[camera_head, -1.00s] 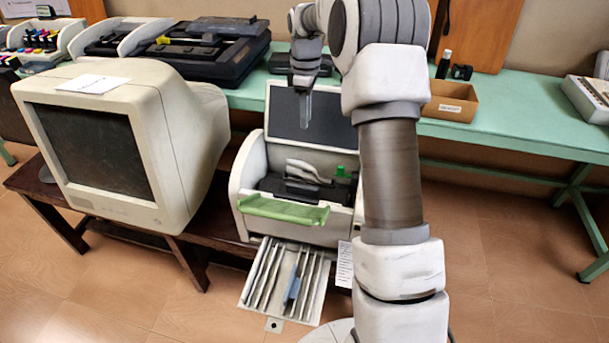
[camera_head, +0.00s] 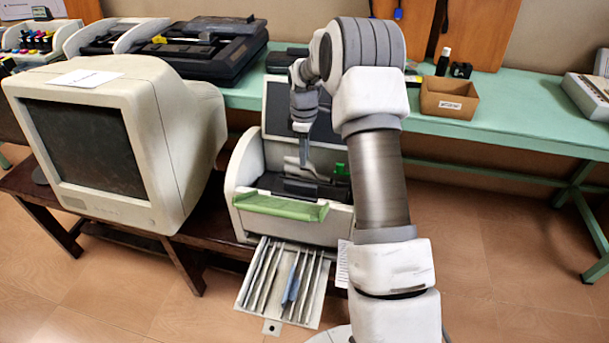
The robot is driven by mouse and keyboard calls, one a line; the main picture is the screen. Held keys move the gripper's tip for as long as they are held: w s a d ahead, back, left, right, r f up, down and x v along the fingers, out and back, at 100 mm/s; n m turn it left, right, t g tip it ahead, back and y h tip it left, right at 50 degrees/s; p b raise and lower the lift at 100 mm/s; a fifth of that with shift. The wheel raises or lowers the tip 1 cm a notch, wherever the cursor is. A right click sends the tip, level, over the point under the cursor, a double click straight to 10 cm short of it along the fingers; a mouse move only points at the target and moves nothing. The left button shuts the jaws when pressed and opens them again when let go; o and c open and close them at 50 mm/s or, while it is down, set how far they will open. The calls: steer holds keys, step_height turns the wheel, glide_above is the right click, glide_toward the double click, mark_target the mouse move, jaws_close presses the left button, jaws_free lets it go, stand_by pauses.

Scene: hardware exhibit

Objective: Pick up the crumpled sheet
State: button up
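A pale, crumpled sheet (camera_head: 291,164) lies inside the opened printer (camera_head: 243,188), above its black inner mechanism. My gripper (camera_head: 304,160) points down into the printer, with its fingertips at the sheet. I cannot tell whether they touch it. The fingers show as one narrow grey shape from this side, so the gap between them cannot be seen. My gripper and arm hide part of the sheet and of the printer's raised dark lid.
A bulky beige monitor (camera_head: 190,140) stands close on the left. A green flap (camera_head: 280,207) and a slotted tray (camera_head: 270,308) stick out at the printer's front. The green bench (camera_head: 530,115) behind carries a cardboard box (camera_head: 449,100).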

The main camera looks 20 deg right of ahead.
mark_target(307, 172)
step_height(307, 172, down, 4)
steer(key=shift+r+b, duration=0.15)
steer(key=shift+b, duration=0.15)
jaws_close()
steer(key=shift+r, duration=0.1)
